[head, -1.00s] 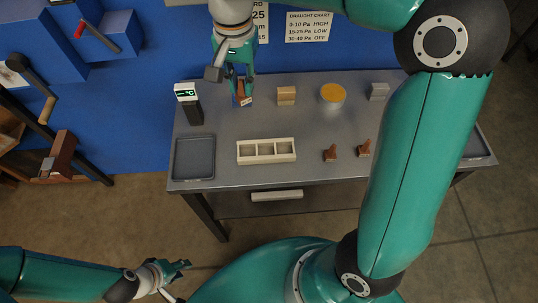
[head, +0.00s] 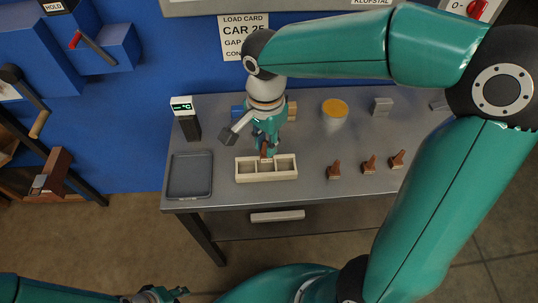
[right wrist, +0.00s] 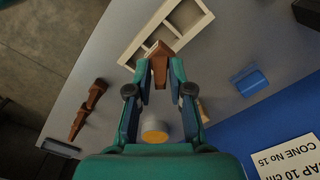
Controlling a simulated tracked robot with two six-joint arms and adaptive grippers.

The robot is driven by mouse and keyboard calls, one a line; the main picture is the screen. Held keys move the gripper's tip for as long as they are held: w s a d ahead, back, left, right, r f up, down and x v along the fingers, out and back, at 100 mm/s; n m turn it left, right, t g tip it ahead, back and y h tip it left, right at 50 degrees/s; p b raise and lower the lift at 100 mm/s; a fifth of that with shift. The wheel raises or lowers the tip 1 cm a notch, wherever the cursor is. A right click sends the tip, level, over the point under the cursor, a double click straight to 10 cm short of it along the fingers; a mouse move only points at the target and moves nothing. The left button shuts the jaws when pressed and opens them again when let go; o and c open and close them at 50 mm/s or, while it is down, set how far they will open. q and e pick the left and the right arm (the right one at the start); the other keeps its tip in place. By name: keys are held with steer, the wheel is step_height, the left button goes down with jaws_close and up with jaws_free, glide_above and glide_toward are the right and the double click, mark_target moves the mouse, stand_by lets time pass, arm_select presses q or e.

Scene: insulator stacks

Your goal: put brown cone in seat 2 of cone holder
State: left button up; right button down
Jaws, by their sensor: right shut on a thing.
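My right gripper (head: 267,148) is shut on a brown cone (head: 263,151). The cone also shows between the fingertips in the right wrist view (right wrist: 160,62). The pale cone holder (head: 267,178) has three square seats in a row and stands near the table's front edge. In the head view the cone overlaps the back wall of the holder near its middle seat. I cannot tell whether it touches. In the right wrist view the holder (right wrist: 133,48) lies just beyond the fingertips. My left gripper (head: 178,292) is low at the bottom edge, away from the table.
Several brown pieces (head: 333,170) stand in a row right of the holder. A grey tray (head: 190,176) and a small display post (head: 192,126) are on the left. A yellow-topped pot (head: 335,112) and a grey block (head: 381,106) stand behind. A blue object (right wrist: 252,83) lies near the gripper.

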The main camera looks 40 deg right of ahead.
mark_target(266, 157)
steer(key=shift+f, duration=2.75)
steer(key=shift+f+b, duration=0.1)
steer(key=shift+b, duration=0.25)
steer(key=c, duration=1.1)
jaws_free()
steer(key=shift+o, duration=0.2)
steer(key=shift+r, duration=0.2)
step_height(266, 157, up, 12)
steer(key=shift+f+p, duration=0.1)
steer(key=shift+p, duration=0.65)
